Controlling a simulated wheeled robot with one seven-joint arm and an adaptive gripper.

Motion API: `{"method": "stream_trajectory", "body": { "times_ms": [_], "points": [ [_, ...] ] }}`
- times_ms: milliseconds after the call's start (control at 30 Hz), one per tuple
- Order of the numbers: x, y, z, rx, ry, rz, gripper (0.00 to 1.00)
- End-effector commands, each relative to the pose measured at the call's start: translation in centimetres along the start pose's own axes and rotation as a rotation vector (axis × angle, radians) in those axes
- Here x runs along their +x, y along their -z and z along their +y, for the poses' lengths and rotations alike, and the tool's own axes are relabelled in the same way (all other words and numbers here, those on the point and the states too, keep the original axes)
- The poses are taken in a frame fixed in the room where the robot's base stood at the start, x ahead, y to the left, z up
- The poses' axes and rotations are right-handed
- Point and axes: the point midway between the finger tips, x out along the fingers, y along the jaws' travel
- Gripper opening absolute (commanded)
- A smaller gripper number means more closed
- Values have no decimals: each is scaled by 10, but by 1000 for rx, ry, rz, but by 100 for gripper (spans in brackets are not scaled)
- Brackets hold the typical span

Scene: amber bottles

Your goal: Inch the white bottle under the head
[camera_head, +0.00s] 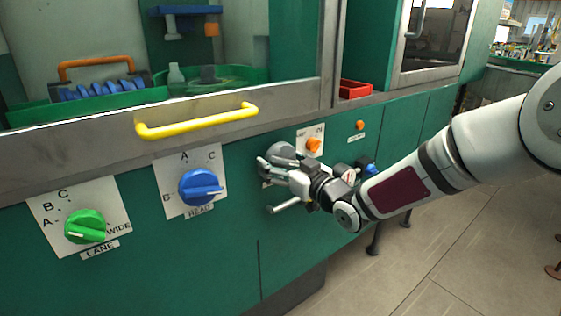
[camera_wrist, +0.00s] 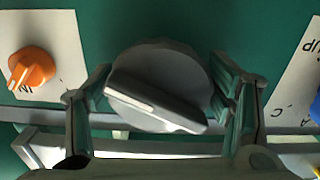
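A pale, translucent bottle (camera_head: 176,76) stands upright on the green surface behind the machine's front window. The blue head (camera_head: 187,10) with a grey nozzle hangs above, close to the bottle; exact alignment is hard to tell. My gripper (camera_head: 272,187) is at the front panel, in front of a grey knob (camera_head: 283,151). In the wrist view the grey knob (camera_wrist: 160,85) has a slanted bar with a white mark and lies between my gripper's (camera_wrist: 161,88) spread fingers. The fingers are close to its sides; contact is unclear. My arm hides the knob's label.
A blue HEAD knob (camera_head: 200,187) and a green LANE knob (camera_head: 85,226) lie left along the panel. Orange switches (camera_head: 314,145) sit to the right. A yellow handle (camera_head: 197,121) projects above them. A red tray (camera_head: 355,88) is on the ledge.

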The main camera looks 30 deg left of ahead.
Motion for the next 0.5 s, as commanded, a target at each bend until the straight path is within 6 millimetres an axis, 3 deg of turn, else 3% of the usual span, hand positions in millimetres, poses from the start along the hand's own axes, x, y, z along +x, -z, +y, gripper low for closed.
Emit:
{"method": "stream_trajectory", "body": {
  "times_ms": [500],
  "points": [
    [-7, 1, 0, -2, 0, 1, 92]
  ]
}}
